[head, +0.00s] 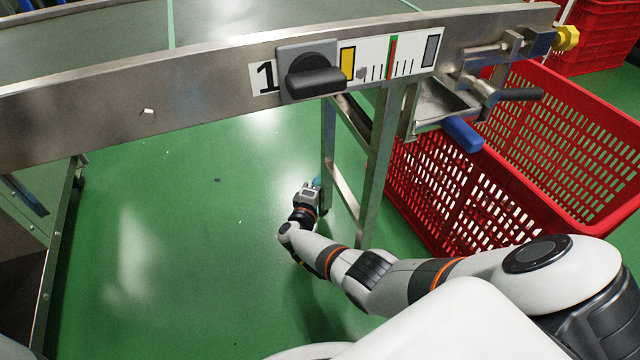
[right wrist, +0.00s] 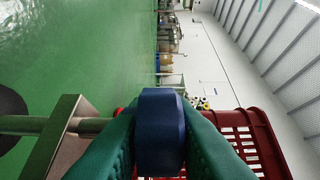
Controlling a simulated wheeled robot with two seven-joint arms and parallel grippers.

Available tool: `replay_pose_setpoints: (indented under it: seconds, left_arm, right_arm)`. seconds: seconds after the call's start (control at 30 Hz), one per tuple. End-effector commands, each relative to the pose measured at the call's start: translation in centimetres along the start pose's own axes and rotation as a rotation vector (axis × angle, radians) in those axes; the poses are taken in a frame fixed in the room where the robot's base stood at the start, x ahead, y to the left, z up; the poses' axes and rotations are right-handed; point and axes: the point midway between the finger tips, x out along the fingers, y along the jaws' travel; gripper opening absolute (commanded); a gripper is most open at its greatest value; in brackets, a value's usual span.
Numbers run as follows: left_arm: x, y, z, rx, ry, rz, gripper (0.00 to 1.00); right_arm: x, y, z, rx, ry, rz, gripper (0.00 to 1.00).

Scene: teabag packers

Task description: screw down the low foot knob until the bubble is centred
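My right gripper (head: 316,183) reaches down low beside the conveyor's metal leg (head: 376,170), near the green floor. In the right wrist view its two teal fingers (right wrist: 160,135) press on both sides of a blue knob (right wrist: 160,120). A metal stem (right wrist: 25,124) runs from a metal bracket (right wrist: 72,118) to a dark round foot (right wrist: 8,120), partly cut off at the left edge. In the head view the knob is hidden or too small to make out. I cannot make out a bubble in either view. My left gripper is not in view.
The conveyor rail (head: 190,95) crosses above, with a black knob (head: 312,75) and a marked scale (head: 395,60). A blue-ended handle (head: 462,134) sticks out under the rail. A red crate (head: 520,215) stands right of the leg. The floor left of my gripper is clear.

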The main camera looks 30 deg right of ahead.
Motion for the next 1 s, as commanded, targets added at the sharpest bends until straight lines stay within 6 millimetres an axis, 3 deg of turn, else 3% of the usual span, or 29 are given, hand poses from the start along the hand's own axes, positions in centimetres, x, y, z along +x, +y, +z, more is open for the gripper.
replay_pose_setpoints:
  seconds: [0.03,0.1,0.13,0.47,0.8,1.0]
  left_arm:
    - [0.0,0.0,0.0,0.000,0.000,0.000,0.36]
    - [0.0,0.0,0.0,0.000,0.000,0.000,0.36]
    - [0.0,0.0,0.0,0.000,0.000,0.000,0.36]
    - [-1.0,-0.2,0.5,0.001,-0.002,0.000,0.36]
    - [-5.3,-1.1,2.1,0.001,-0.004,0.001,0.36]
    - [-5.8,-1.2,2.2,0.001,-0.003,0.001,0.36]
  right_arm:
    - [0.0,0.0,0.0,0.000,0.000,0.000,0.12]
    - [0.0,0.0,0.0,0.000,0.000,0.000,0.01]
    - [0.0,0.0,0.0,0.000,0.000,0.000,0.00]
    - [0.3,0.1,0.0,0.003,0.106,-0.002,0.00]
    - [0.2,0.5,0.0,0.004,0.362,-0.003,0.00]
    - [0.1,0.1,-0.1,0.000,0.412,0.000,0.00]
